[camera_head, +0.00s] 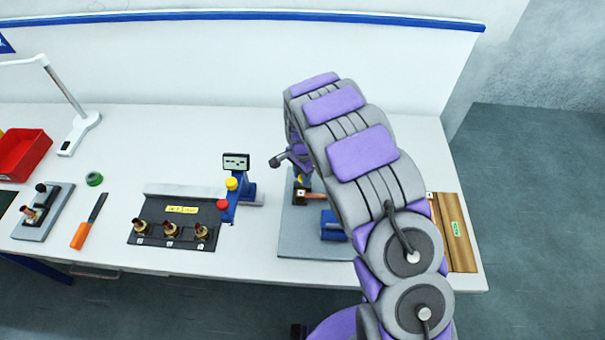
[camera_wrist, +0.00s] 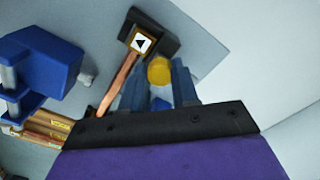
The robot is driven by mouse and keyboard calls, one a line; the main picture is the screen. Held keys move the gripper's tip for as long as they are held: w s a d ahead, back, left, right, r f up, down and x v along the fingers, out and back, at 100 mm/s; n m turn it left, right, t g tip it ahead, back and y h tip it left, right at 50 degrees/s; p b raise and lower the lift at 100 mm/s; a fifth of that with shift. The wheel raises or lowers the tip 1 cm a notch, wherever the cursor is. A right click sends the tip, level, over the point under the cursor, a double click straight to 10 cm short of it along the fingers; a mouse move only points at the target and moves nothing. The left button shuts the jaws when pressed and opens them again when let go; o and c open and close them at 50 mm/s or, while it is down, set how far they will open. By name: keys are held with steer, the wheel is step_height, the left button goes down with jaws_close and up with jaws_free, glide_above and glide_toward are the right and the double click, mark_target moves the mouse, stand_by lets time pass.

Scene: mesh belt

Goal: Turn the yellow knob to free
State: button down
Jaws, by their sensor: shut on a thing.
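The yellow knob (camera_wrist: 159,70) is round and sits between the blue fingers of my gripper (camera_wrist: 158,82) in the wrist view. The fingers are closed on its two sides. Beside it is a black block (camera_wrist: 156,30) with a white label (camera_wrist: 141,43) bearing a black triangle. A copper-coloured bar (camera_wrist: 118,83) runs from the label down past the left finger. In the head view a small patch of the yellow knob (camera_head: 299,181) shows beside my arm, above the copper bar (camera_head: 303,195). My arm hides most of the gripper there. The knob's turn position cannot be told.
A blue clamp-like block (camera_wrist: 45,62) stands left of my gripper in the wrist view. On the table (camera_head: 130,180) are a black fixture (camera_head: 150,235) with several brass fittings, a blue stand (camera_head: 243,187), an orange-handled tool (camera_head: 82,235) and a red bin (camera_head: 22,152).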

stand_by(0.3)
steer(key=c, duration=0.8)
jaws_free()
steer(key=shift+a, duration=0.2)
steer(key=shift+c, duration=0.2)
steer(key=shift+d, duration=0.1)
steer(key=shift+w+r, duration=0.1)
steer(key=shift+r, duration=0.25)
step_height(320, 180, up, 16)
steer(key=shift+r, duration=0.25)
